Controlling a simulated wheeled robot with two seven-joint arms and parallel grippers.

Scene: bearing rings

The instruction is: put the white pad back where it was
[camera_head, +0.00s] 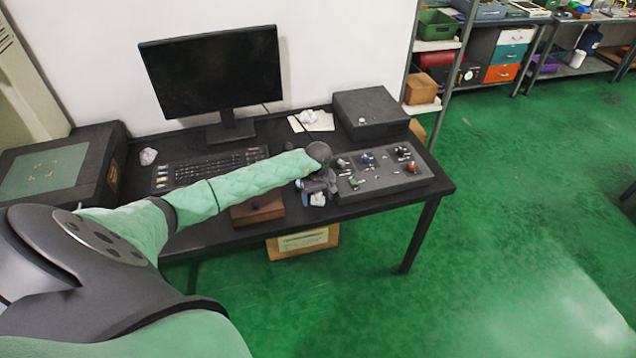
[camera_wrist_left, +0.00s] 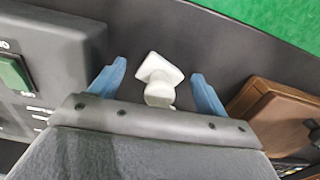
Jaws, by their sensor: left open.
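The white pad (camera_wrist_left: 160,78) has a squarish flat part and a rounded stub. It is on the dark desktop near the front edge. My left gripper (camera_wrist_left: 156,80) is open, with its blue fingers on either side of the pad and a gap on each side. In the head view the left gripper (camera_head: 317,190) is over the front of the desk, left of the grey control panel, and a white piece, likely the pad (camera_head: 318,199), shows just below it. My right gripper is not in view.
The control panel (camera_head: 385,171) with knobs and switches is close on the gripper's right in the head view. A brown wooden box (camera_head: 257,210) is close on its left. Behind are a keyboard (camera_head: 210,167), a monitor (camera_head: 213,70) and a dark box (camera_head: 370,110).

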